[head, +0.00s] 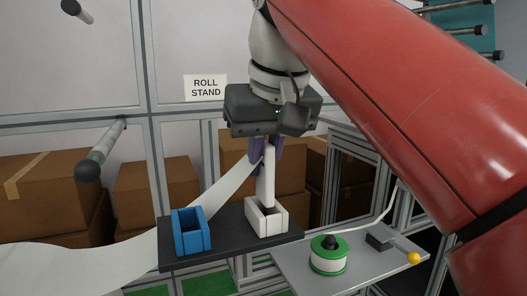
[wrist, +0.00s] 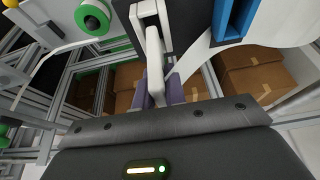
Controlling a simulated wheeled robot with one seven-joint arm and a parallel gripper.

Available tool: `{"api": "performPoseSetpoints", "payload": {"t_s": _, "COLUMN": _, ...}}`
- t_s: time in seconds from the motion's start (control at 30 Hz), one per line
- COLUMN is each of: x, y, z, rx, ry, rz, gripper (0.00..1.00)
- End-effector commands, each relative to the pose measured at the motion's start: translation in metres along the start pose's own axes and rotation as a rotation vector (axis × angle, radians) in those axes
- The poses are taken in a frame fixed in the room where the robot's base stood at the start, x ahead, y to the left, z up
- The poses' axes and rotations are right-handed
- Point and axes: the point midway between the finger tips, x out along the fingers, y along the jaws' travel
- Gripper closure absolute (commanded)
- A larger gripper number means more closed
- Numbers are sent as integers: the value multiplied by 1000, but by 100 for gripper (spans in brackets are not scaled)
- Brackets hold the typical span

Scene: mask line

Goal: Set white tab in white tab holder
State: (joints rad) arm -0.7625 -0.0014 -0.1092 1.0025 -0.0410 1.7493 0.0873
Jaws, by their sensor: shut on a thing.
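My gripper (head: 264,152), with purple fingers, is shut on the upper part of the white tab (head: 265,185). In the wrist view, the fingers (wrist: 160,90) close around the white tab (wrist: 154,60). The tab hangs roughly upright, and its lower end meets the opening of the white tab holder (head: 267,222). That holder stands on the right part of a dark base plate (head: 228,241) and shows at the top of the wrist view (wrist: 146,9).
A blue holder (head: 191,232) with an open top stands left of the white one. A grey shelf (head: 300,272) at the right carries a green-and-white spool (head: 328,256) and a lever with a yellow knob (head: 413,258). A white web (head: 60,262) runs at left; cardboard boxes (head: 155,195) stand behind.

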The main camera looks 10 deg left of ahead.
Motion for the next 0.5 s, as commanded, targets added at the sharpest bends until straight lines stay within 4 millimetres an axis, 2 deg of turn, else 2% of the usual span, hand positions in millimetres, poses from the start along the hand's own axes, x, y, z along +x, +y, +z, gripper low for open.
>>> {"api": "performPoseSetpoints", "payload": {"t_s": 0.2, "x": 16, "y": 0, "z": 7, "rx": 1, "ry": 0, "rz": 0, "gripper": 100}}
{"api": "performPoseSetpoints", "payload": {"t_s": 0.5, "x": 27, "y": 0, "z": 11, "rx": 1, "ry": 2, "rz": 0, "gripper": 100}}
